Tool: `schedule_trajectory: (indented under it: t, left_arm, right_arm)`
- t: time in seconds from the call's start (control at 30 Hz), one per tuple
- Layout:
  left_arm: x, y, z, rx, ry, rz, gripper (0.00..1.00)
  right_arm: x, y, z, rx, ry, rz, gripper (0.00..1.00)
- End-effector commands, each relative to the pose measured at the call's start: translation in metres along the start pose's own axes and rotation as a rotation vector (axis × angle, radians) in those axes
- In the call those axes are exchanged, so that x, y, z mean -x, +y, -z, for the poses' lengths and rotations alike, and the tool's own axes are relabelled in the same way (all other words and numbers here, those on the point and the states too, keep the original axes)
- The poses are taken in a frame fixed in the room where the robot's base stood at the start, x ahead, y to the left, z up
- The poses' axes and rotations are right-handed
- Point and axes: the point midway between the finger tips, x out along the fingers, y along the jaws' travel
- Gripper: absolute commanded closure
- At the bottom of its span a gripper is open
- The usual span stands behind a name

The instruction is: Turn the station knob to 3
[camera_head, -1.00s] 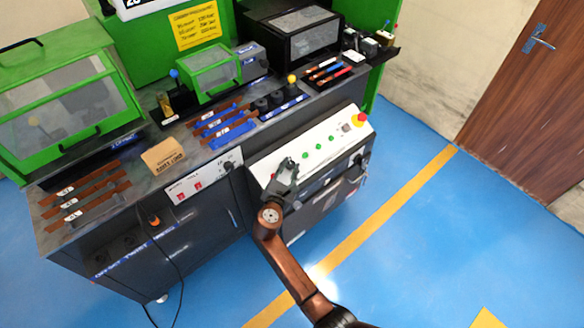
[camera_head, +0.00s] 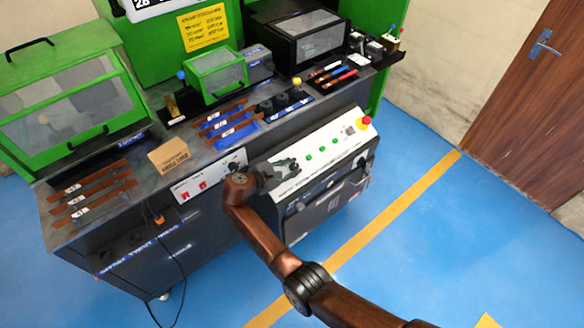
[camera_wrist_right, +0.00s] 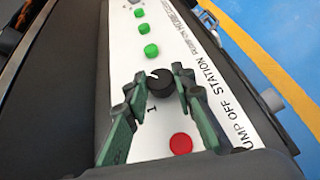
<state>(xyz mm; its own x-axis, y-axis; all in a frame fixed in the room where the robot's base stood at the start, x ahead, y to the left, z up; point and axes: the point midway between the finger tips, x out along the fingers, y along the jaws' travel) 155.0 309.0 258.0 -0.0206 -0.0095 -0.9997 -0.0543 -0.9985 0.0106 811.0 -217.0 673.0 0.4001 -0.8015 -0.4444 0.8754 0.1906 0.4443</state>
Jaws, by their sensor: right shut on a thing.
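The station knob (camera_wrist_right: 161,83) is black and round with a small pale mark, on the white control panel (camera_wrist_right: 178,103). In the right wrist view it sits between the two fingertips of my right gripper (camera_wrist_right: 158,85), which is shut on it. A printed character that looks like a 1 is beside the knob; I cannot read a 3. In the head view my right gripper (camera_head: 285,168) is at the left part of the sloping panel (camera_head: 329,153) and hides the knob. My left gripper is not in view.
A red button (camera_wrist_right: 181,144) and green buttons (camera_wrist_right: 151,50) are close to the knob. A red emergency button (camera_head: 364,121) is at the panel's far right end. Copper bars (camera_head: 95,178) and a cardboard box (camera_head: 169,155) lie on the bench. The blue floor in front is clear.

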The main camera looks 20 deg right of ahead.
Motion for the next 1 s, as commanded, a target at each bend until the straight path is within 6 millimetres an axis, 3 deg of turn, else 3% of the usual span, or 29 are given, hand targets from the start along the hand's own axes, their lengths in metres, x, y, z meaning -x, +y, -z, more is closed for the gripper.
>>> schedule_trajectory:
  t: [0.4,0.43,0.5,0.7,1.0]
  left_arm:
    - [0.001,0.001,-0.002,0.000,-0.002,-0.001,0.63]
    - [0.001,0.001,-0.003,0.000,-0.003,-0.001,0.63]
    - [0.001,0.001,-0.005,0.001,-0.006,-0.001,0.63]
    - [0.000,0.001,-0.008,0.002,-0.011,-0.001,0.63]
    - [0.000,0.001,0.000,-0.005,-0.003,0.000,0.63]
  right_arm:
    - [-0.002,-0.001,0.001,-0.003,0.002,0.009,1.00]
    - [-0.002,-0.001,0.001,-0.003,0.002,0.009,0.76]
    - [-0.002,-0.001,0.001,-0.003,0.002,0.009,0.71]
    - [-0.001,-0.001,0.001,-0.003,0.002,0.008,0.59]
    - [0.002,0.000,0.001,-0.003,0.002,0.006,0.59]
